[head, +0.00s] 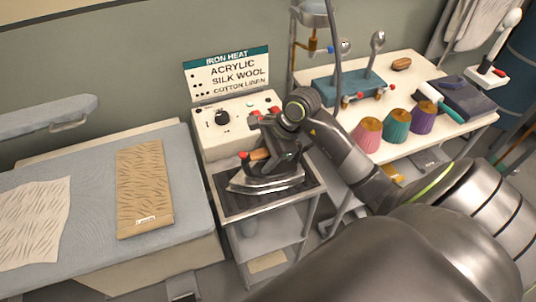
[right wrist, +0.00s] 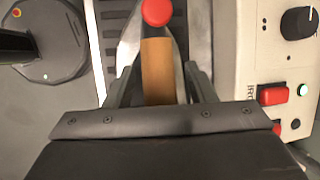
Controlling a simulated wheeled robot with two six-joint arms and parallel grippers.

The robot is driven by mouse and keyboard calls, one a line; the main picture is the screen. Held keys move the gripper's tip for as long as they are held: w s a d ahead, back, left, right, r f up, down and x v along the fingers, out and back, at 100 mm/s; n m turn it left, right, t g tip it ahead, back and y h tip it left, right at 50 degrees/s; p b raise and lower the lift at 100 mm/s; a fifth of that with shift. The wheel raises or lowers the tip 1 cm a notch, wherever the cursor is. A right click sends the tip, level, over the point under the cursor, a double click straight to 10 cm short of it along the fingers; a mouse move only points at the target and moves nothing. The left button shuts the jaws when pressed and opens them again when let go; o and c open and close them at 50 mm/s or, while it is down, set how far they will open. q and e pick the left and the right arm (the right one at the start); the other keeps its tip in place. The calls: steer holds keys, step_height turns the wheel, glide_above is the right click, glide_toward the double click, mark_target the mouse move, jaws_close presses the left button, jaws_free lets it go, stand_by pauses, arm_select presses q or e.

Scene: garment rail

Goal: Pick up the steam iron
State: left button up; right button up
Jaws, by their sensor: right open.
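The steam iron (head: 265,181) rests on a dark ribbed pad on a small metal stand. Its soleplate is silver, and it has a wooden handle with a red knob at the end. In the right wrist view the wooden handle (right wrist: 157,70) lies between the fingers of my right gripper (right wrist: 153,88), which is open. In the head view my right gripper (head: 275,148) is right above the iron and hides part of it. I cannot tell whether either finger touches the handle. My left gripper is not in view.
A control box (head: 215,131) with a dial and red switches stands behind the iron, under a heat sign (head: 228,72). An ironing table (head: 92,200) with fabric is at left. A white side table (head: 405,68) with thread cones (head: 397,125) is at right.

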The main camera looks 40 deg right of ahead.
steer(key=shift+c, duration=0.4)
jaws_close()
stand_by(0.9)
steer(key=shift+w, duration=0.15)
